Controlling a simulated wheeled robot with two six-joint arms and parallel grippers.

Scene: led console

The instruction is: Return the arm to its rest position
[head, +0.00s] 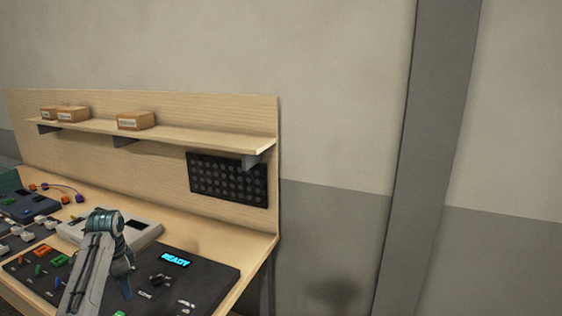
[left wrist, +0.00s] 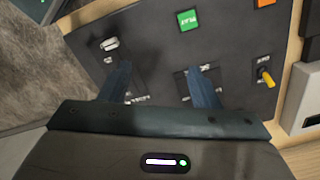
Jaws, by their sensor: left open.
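My left arm comes in from the bottom left of the head view. Its gripper (head: 127,290) points down over the dark console (head: 215,285) on the workbench. In the left wrist view the two blue-grey fingers of the left gripper (left wrist: 160,85) stand wide apart with nothing between them. The console panel (left wrist: 150,40) lies beyond them, with a green button (left wrist: 189,20), an orange button (left wrist: 264,2) and a yellow-tipped lever (left wrist: 266,76). A display (head: 175,259) on the console reads READY in cyan. My right gripper is in neither view.
A light grey box (head: 140,228) stands behind the console. More devices with switches fill the bench's left side. A shelf (head: 190,137) with small cardboard boxes (head: 136,120) and a black pegboard (head: 228,180) are on the back panel. Right of the bench is open, before a wall.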

